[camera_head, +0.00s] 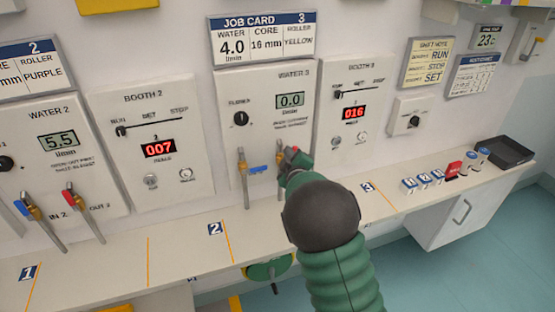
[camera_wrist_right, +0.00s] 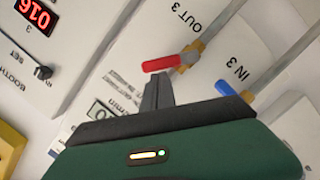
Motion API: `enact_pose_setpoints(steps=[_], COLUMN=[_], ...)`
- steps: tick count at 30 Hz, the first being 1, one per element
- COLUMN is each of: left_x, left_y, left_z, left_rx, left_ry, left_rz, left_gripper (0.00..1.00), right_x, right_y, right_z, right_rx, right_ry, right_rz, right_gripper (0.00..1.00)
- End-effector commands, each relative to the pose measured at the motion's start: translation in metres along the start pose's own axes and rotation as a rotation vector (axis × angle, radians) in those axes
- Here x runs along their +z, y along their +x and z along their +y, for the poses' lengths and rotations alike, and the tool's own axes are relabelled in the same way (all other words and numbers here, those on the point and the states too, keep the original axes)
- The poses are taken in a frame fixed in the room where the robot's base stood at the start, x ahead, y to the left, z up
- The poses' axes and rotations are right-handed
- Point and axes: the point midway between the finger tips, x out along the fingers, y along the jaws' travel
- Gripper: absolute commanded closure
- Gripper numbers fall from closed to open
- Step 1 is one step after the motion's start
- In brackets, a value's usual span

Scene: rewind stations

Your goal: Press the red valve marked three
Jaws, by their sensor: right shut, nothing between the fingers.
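The red valve handle (camera_wrist_right: 168,63) lies beside the label OUT 3 on the Water 3 panel, on a brass fitting with a pipe. In the head view little of it shows behind my right gripper (camera_head: 291,160). In the wrist view my right gripper (camera_wrist_right: 156,92) is shut and empty, its narrow fingertips close to the red handle; I cannot tell whether they touch. The blue handle (camera_wrist_right: 226,88) by IN 3 is to the right there; it also shows in the head view (camera_head: 258,170). The Water 3 display (camera_head: 290,101) reads 0.0. My left gripper is not in view.
The Booth 3 panel (camera_head: 352,90) is just right of Water 3, with Booth 2 (camera_head: 150,140) to the left. Another red handle (camera_head: 70,196) is on Water 2. The counter (camera_head: 185,245) below has open room; small labelled blocks and a black tray (camera_head: 497,152) are at right.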

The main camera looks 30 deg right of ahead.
Motion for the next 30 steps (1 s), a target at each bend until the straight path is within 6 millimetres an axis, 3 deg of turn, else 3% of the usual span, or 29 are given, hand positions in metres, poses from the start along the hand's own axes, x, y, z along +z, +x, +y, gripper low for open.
enact_pose_setpoints(steps=[10,30], left_x=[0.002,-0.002], left_y=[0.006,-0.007], left_z=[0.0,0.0], left_rx=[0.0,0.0], left_ry=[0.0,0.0], left_rz=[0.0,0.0], left_gripper=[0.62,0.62], right_x=[0.021,0.051], right_y=[0.005,0.013], right_z=[0.009,0.004], right_rx=[-0.077,-0.209], right_ry=[0.317,0.835], right_rz=[-0.004,-0.003], right_gripper=[1.0,1.0])
